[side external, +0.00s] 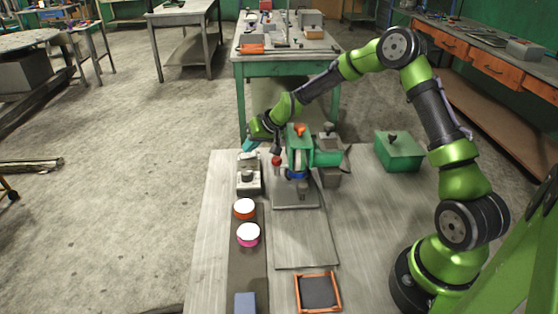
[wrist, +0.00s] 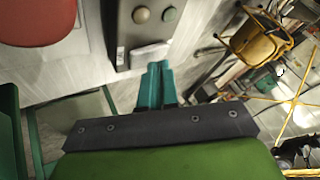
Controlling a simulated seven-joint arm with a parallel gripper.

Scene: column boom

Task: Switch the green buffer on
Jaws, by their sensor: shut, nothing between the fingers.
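The green buffer (side external: 312,155) stands on the table, a green machine with an orange-red knob on top. Its green body also shows at the left edge of the wrist view (wrist: 10,130). A grey control box (side external: 249,178) sits to its left. In the wrist view, a grey box (wrist: 135,52) carries a dull red button (wrist: 141,15) and a green button (wrist: 169,14). My gripper (side external: 250,146) has teal fingers and is at the box's far end in the side view. In the wrist view its fingertips (wrist: 158,66) are together and empty, below the green button. Contact cannot be told.
A red rounded thing (wrist: 38,20) is close at the upper left of the wrist view. Two round tins, orange (side external: 244,209) and pink (side external: 248,235), stand in front of the box. A green lidded box (side external: 399,151) is at right. An orange-framed tray (side external: 318,292) lies in front.

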